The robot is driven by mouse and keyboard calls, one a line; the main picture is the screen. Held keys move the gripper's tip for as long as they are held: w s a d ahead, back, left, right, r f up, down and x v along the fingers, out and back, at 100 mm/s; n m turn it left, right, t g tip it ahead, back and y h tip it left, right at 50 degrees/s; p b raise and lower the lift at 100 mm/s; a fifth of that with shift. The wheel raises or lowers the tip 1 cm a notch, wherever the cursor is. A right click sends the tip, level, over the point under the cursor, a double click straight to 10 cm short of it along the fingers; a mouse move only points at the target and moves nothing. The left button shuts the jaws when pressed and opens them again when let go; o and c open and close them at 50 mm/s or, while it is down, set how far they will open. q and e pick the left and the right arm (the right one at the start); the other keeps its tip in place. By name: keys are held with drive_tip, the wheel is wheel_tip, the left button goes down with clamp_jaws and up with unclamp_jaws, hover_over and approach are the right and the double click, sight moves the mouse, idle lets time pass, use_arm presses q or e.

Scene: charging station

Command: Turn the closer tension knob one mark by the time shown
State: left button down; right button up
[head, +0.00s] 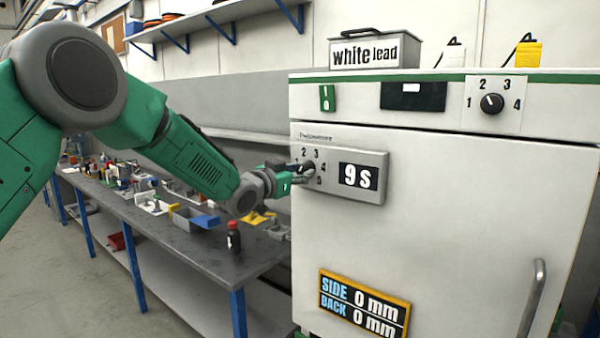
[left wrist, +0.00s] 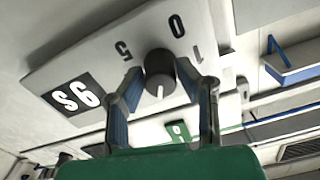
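The closer tension knob (left wrist: 160,72) is dark and round, on a grey panel (head: 338,192) on the front of the white cabinet. In the left wrist view its white pointer line points down the picture, away from the 0; the 5, 0 and 1 marks show around it. The panel display (head: 358,177) reads 9 s. My left gripper (head: 298,177) is at the knob and partly hides it in the head view. In the left wrist view its fingers (left wrist: 158,75) stand on both sides of the knob, with a small gap at the left finger.
A second knob (head: 492,103) with marks 1 to 4 is at the cabinet's upper right. A sign (head: 364,304) reads side 0 mm, back 0 mm. A door handle (head: 532,298) sticks out at lower right. A cluttered workbench (head: 150,235) stands to the left.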

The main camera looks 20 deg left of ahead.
use_arm(q)
drive_tip(key=shift+d+r, duration=0.1)
drive_tip(key=shift+r, duration=0.05)
drive_tip(key=shift+m+b, duration=0.9)
drive_tip(key=m+b, duration=0.2)
drive_tip(key=m, duration=0.1)
drive_tip(key=shift+b, duration=0.4)
drive_tip(key=m+b, duration=0.4)
drive_tip(key=m, duration=0.1)
drive_tip(key=shift+m, duration=0.4)
drive_tip(key=c, duration=1.2)
unclamp_jaws()
drive_tip(key=shift+d, duration=0.1)
